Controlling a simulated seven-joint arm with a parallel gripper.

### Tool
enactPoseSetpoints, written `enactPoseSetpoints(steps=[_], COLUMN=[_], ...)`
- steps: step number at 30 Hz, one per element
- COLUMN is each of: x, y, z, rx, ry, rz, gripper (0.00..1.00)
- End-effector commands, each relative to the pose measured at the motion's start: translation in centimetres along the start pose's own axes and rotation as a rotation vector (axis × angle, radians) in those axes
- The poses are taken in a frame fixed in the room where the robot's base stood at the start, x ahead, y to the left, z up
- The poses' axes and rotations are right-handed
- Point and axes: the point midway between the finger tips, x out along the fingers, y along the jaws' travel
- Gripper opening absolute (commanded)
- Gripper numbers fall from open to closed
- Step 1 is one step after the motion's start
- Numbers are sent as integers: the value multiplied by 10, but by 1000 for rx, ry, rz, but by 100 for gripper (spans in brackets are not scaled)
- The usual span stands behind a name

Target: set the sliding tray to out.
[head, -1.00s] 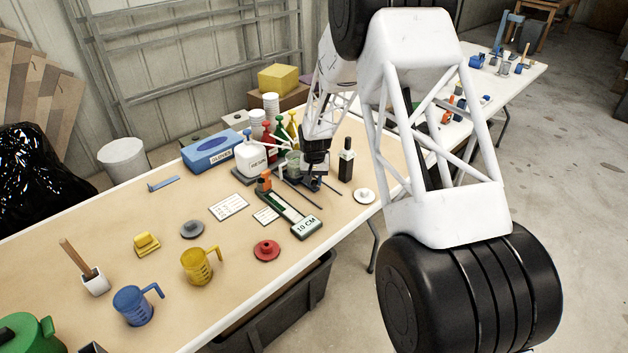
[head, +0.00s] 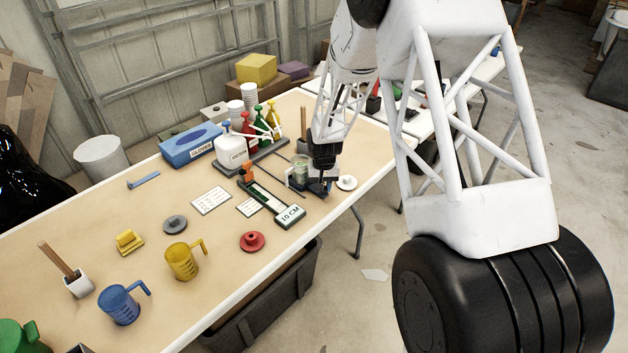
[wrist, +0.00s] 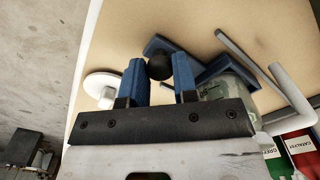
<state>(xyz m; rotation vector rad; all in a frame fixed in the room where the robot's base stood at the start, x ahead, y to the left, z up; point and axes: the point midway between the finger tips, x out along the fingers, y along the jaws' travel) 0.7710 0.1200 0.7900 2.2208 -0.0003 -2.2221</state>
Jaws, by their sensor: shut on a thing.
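The sliding tray (head: 314,188) is a dark blue piece near the far right end of the table, partly hidden by my gripper (head: 325,176). In the wrist view, the blue fingers of my gripper (wrist: 158,75) are closed on a round black knob (wrist: 159,66). Blue tray parts (wrist: 158,45) show just behind the knob. A clear greenish cup (head: 300,172) stands at the tray, left of my gripper, and shows in the wrist view (wrist: 230,88) beside the right finger. I cannot tell whether the cup rests on the tray.
A white disc (head: 346,183) lies close right of my gripper, near the table edge. A 10 CM gauge (head: 290,216) lies in front. A white resin jug (head: 231,150) and several coloured bottles stand to the left. The front middle of the table holds mugs and a red disc (head: 252,241).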

Motion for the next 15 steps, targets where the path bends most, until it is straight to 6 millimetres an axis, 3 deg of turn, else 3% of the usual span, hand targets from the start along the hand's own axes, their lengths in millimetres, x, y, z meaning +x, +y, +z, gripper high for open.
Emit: enactPoseSetpoints(steps=[4, 14, 15], x=[-1, -1, 0], y=[11, 14, 14], z=[9, 12, 12], rx=[1, 1, 1], ry=[2, 0, -1], rz=[0, 1, 1], gripper=[0, 0, 29])
